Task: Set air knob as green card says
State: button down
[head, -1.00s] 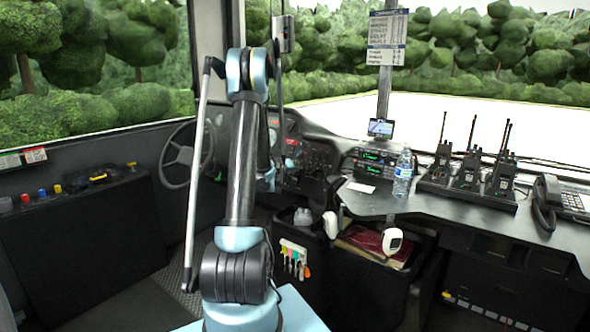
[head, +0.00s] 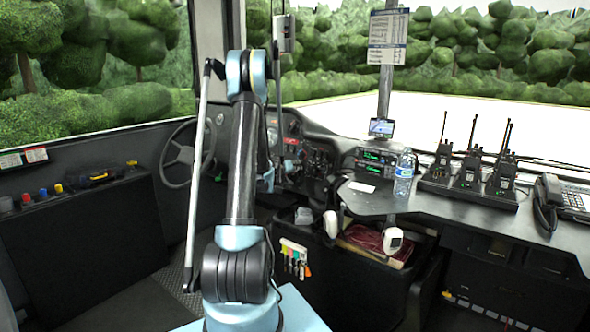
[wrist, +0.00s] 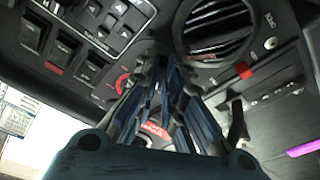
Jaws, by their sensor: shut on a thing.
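My gripper (wrist: 163,75) reaches the dash panel in the wrist view, its fingers close together. It is shut on a small part of the panel, mostly hidden by the fingers. A red piece with pale markings (wrist: 155,130) shows between the finger links; I cannot tell whether it is the air knob. A red ring (wrist: 122,84) lies just left of the fingers, and a small red knob (wrist: 243,71) sits to the right, below the round vent. I cannot make out a green card with readable text.
Rocker switches (wrist: 90,65) and the round air vent (wrist: 215,30) surround the gripper closely. The steering wheel (head: 172,158) stands left of my arm. A water bottle (head: 403,176) and several radios (head: 468,178) stand on the right counter. Coloured tags (head: 294,250) hang below.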

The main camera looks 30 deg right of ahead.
jog(key=c, duration=2)
grip_release()
jog(key=shift+w+a, duration=0.1)
jog(key=shift+w, duration=0.1)
jog(key=shift+s, duration=0.15)
jog(key=v, duration=1.1)
jog(key=shift+s+a, duration=0.15)
jog(key=shift+a, duration=0.25)
jog(key=shift+f, duration=0.1)
jog(key=s+a+r+n+g+y, duration=0.1)
jog(key=s+a+r+y, duration=0.15)
jog(key=s+a, duration=0.5)
jog(key=s+a+r+n+g+y, duration=0.1)
jog(key=s+a+y, duration=0.3)
jog(key=a, duration=0.7)
jog(key=s+a+f+n+g+y, duration=0.1)
jog(key=s+a+f+n+y, duration=0.1)
jog(key=s+a, duration=0.9)
jog(key=s+a+f+n+g+y, duration=0.1)
jog(key=s+a+f+n+y, duration=0.2)
jog(key=s+a, duration=0.8)
jog(key=s+f+y, duration=0.2)
jog(key=s+f, duration=0.1)
jog(key=shift+s+a+g, duration=0.2)
jog(key=shift+a+g, duration=0.15)
jog(key=shift+g, duration=0.05)
